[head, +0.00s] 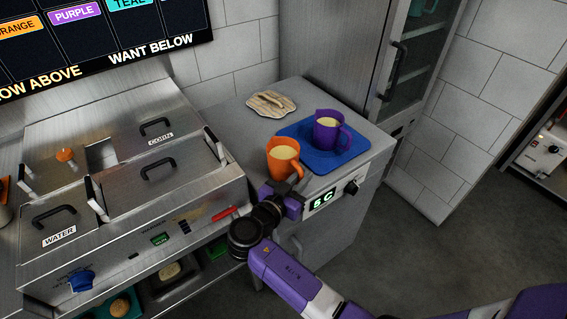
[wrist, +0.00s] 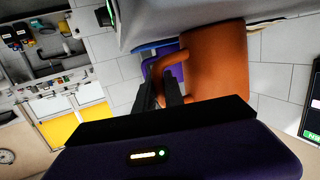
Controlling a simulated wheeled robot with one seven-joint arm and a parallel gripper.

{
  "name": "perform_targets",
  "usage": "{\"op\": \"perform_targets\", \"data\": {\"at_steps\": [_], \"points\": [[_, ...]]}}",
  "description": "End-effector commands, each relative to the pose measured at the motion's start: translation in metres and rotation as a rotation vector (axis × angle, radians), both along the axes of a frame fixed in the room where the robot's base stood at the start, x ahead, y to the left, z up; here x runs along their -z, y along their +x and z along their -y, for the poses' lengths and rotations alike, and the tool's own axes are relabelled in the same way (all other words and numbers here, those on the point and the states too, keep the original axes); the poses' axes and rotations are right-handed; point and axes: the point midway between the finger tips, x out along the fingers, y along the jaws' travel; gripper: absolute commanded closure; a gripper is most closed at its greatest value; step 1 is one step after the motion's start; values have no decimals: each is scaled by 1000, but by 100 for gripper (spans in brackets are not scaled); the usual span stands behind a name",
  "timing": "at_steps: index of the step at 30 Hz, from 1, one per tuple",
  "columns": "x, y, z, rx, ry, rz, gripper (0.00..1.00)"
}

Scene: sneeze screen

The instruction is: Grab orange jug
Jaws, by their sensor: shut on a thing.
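The orange jug (head: 281,166) stands upright at the front left edge of the blue mat (head: 322,166), with pale contents showing at its top. In the wrist view the orange jug (wrist: 220,62) fills the upper middle, with its handle (wrist: 172,60) towards my gripper. My gripper (wrist: 168,92) is shut on the handle, its dark fingers on either side of it. In the head view my gripper (head: 287,186) is at the near side of the jug, partly hidden by my wrist. I cannot tell whether the jug's base touches the mat.
A purple jug (head: 326,136) with pale contents stands on the mat, behind and right of the orange one. A tan striped cloth (head: 271,104) lies on the counter behind. A steel unit with lidded bins (head: 150,190) is at left, and a tall cabinet (head: 395,60) behind.

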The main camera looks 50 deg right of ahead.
Motion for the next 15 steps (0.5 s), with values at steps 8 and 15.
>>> {"op": "perform_targets", "data": {"at_steps": [8,15], "points": [[0,0,0,-1,0,0,100],[-4,1,0,-1,-2,3,100]]}}
